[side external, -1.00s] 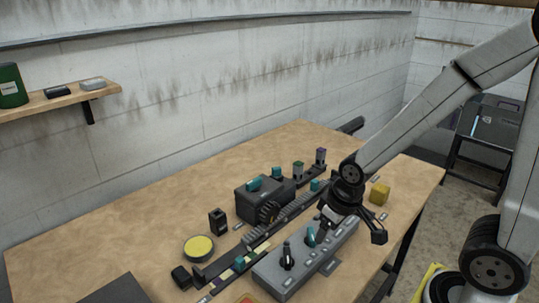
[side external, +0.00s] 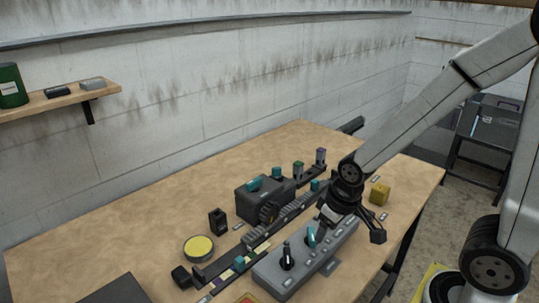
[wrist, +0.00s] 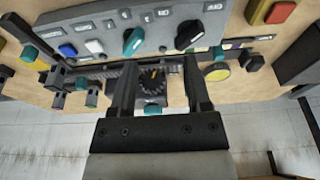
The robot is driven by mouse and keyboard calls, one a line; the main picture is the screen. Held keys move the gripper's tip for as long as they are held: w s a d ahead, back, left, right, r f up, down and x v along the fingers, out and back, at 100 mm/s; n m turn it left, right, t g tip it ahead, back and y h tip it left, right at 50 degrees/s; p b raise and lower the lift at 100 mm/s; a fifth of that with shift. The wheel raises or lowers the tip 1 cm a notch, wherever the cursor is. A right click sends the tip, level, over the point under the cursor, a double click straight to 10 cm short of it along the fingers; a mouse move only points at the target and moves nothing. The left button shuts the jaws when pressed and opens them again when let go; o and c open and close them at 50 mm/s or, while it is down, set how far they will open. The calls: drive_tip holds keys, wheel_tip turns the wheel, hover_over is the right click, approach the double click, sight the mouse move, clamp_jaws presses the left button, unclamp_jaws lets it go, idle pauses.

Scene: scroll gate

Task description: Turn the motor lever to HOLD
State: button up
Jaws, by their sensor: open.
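A grey control panel (side external: 310,262) lies along the front of the workbench. It carries a dark lever (side external: 286,256) at its left and a teal lever (side external: 311,238) near its middle. The wrist view also shows the teal lever (wrist: 133,42) and the dark lever (wrist: 187,34); the small labels are too small to read surely, so I cannot tell which lever is the motor's. My gripper (side external: 350,218) is above the panel's right part, beside the teal lever and apart from it. In the wrist view my gripper (wrist: 160,82) has its fingers apart with nothing held.
Behind the panel are a dark motor box (side external: 262,198) with a toothed wheel and a long rail (side external: 235,258) with small blocks. A yellow-topped round tin (side external: 198,247) and a yellow cube (side external: 379,192) stand on the bench. The bench's back left is clear.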

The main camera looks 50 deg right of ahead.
drive_tip(key=w+d+r+m+g, duration=0.1)
drive_tip(key=w+d+r+m, duration=0.15)
drive_tip(key=w+m, duration=1)
drive_tip(key=m+g, duration=0.2)
drive_tip(key=m, duration=0.4)
hover_over(254, 180)
drive_tip(key=shift+r+n, duration=0.25)
drive_tip(key=shift+f, duration=0.15)
drive_tip(key=shift+f, duration=3.75)
clamp_jaws()
